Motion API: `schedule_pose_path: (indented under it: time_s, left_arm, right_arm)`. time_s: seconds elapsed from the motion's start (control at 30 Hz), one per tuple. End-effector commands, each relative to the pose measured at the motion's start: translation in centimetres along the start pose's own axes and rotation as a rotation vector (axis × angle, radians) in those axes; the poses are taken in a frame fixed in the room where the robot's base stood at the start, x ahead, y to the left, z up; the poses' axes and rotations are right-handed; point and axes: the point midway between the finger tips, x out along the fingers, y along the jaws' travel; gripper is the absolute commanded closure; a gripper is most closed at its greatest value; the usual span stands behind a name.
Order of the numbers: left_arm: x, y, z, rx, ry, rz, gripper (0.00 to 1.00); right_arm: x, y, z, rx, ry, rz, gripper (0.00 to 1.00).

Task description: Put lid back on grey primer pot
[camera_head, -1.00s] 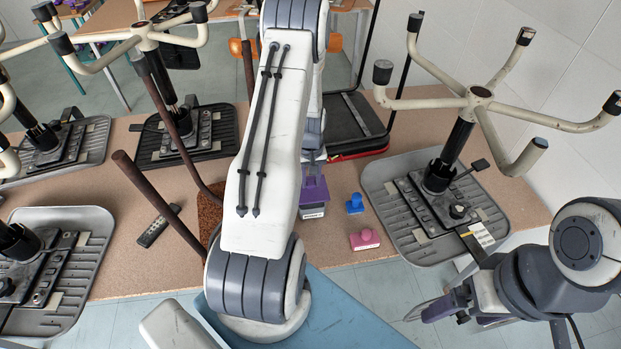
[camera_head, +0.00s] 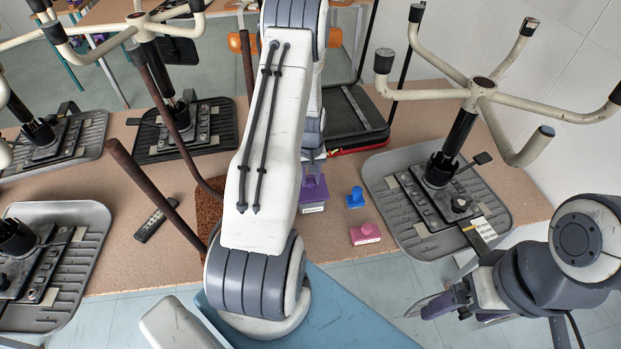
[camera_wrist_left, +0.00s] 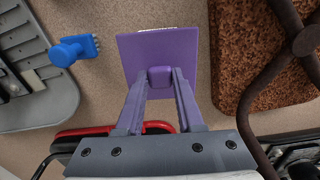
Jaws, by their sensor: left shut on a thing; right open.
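My left gripper (camera_wrist_left: 159,78) is shut on the raised knob (camera_wrist_left: 160,77) of a purple square lid-like plate (camera_wrist_left: 163,45) in the left wrist view. In the head view the purple piece (camera_head: 313,188) shows beyond my left arm, with a pale grey, labelled face (camera_head: 313,208) directly below it. I take this grey part for the primer pot, but its sides are mostly hidden; I cannot tell whether the plate touches it. My right gripper (camera_head: 433,306) is open and empty at the lower right, in front of the table edge.
A blue knobbed block (camera_head: 355,197) and a pink one (camera_head: 365,234) stand right of the purple piece. An upturned chair base (camera_head: 440,200) lies further right. A brown rough pad (camera_head: 209,206), rusty bars (camera_head: 150,190) and a red-edged black case (camera_head: 352,120) are close by.

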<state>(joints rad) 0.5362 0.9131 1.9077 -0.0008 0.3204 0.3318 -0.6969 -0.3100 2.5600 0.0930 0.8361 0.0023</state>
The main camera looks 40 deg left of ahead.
Motion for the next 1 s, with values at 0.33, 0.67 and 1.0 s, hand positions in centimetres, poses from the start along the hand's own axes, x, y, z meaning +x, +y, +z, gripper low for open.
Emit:
schedule_pose_path:
  time_s: [0.33, 0.67, 1.0]
  left_arm:
    - [0.7, 0.0, 0.0, 0.0, 0.0, 0.0, 1.0]
    - [1.5, 0.0, 0.0, 0.0, 0.001, 0.0, 1.0]
    - [1.7, 0.0, 0.0, 0.0, 0.001, 0.0, 0.29]
  right_arm:
    - [0.5, 0.0, 0.0, 0.0, 0.0, 0.0, 0.11]
    - [1.1, 0.1, 0.1, 0.0, 0.0, 0.0, 0.11]
    - [1.2, 0.1, 0.1, 0.0, 0.0, 0.0, 0.11]
